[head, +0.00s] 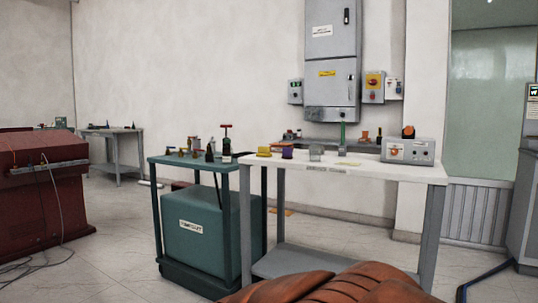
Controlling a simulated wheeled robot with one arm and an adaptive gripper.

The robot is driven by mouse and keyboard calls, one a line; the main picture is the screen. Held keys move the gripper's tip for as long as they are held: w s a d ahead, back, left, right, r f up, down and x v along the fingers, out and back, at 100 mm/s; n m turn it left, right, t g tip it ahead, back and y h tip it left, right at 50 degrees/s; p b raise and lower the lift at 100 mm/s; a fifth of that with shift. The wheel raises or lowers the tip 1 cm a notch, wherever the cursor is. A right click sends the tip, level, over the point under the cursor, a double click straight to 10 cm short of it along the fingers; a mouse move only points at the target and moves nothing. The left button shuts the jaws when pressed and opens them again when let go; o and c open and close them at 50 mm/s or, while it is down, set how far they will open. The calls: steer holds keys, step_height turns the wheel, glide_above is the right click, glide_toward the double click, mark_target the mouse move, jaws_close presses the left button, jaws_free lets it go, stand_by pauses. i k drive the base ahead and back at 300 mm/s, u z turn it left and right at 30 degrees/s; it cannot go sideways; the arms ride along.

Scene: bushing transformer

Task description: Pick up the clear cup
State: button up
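A small clear, greyish cup (316,152) stands on the white top of a table (351,169) in the middle of the head view. It is small in the picture, so its rim and contents cannot be made out. A purple item (288,153) and a yellow item (264,152) stand to its left. A green upright item (343,140) stands to its right. My gripper is not in view.
A grey box with an orange knob (408,151) stands at the table's right end. A green-topped bench (172,161) with several small parts adjoins on the left. A brown-orange shape (335,285) fills the bottom edge. Open floor (110,240) lies left.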

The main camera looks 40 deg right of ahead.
mark_target(314, 150)
steer(key=u, duration=0.15)
steer(key=i, duration=0.75)
steer(key=z, duration=0.65)
steer(key=i, duration=0.65)
steer(key=z, duration=0.6)
